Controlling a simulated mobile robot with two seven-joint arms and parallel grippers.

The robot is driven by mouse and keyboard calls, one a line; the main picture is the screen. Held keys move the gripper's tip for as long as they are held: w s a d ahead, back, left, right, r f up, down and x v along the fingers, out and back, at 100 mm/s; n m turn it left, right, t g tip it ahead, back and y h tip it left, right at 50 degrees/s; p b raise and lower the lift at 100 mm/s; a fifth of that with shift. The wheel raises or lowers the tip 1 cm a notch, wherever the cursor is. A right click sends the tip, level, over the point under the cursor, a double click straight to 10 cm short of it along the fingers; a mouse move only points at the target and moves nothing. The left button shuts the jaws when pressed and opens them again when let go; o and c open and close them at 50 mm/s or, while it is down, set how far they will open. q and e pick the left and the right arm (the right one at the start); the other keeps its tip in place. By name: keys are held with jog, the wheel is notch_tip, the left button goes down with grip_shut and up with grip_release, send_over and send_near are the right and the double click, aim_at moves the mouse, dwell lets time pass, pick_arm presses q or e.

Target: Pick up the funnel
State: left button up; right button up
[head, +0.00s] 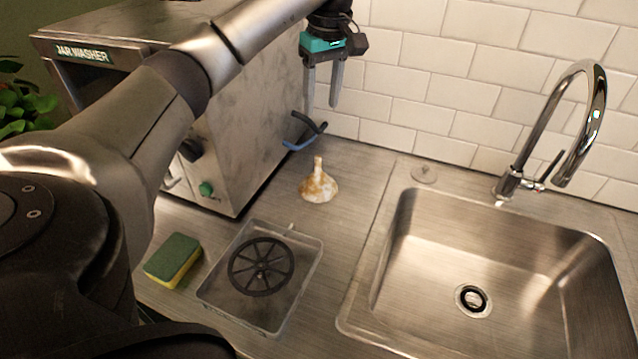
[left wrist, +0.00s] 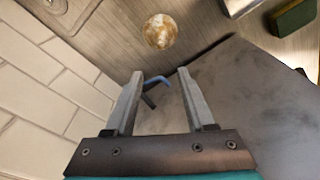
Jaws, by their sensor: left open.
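The funnel (head: 319,184) is white with rusty brown stains. It rests on the steel counter, between the jar washer and the sink, with its narrow stem pointing up. In the left wrist view the funnel (left wrist: 160,31) shows as a round mottled disc beyond the fingertips. My left gripper (head: 321,101) is open and empty. It hangs above and behind the funnel, near the tiled wall and beside the jar washer, apart from the funnel. Its two fingers also frame the left wrist view (left wrist: 157,73). My right gripper is not in view.
The jar washer (head: 245,105) stands at the left, with a blue-and-black handle (head: 305,131) near the funnel. A clear tray (head: 213,291) holds a black spoked wheel (head: 261,266). A sponge (head: 173,260) lies left of it. The sink (head: 425,275) and faucet (head: 510,180) are right.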

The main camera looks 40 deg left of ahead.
pick_arm(q)
jog(key=b, duration=0.2)
send_near(318, 160)
notch_tip(318, 160, down, 5)
jog(key=w+a, duration=0.1)
jog(key=a, duration=0.1)
jog(key=shift+s+d+f, duration=0.1)
jog(key=shift+f, duration=1.25)
jog(key=shift+s+d+f, duration=0.1)
jog(key=shift+d+f, duration=0.05)
jog(key=shift+f, duration=1.2)
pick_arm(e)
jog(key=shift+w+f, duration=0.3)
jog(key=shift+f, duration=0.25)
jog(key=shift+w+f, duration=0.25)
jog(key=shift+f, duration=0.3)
pick_arm(q)
jog(key=shift+c, duration=0.2)
grip_shut()
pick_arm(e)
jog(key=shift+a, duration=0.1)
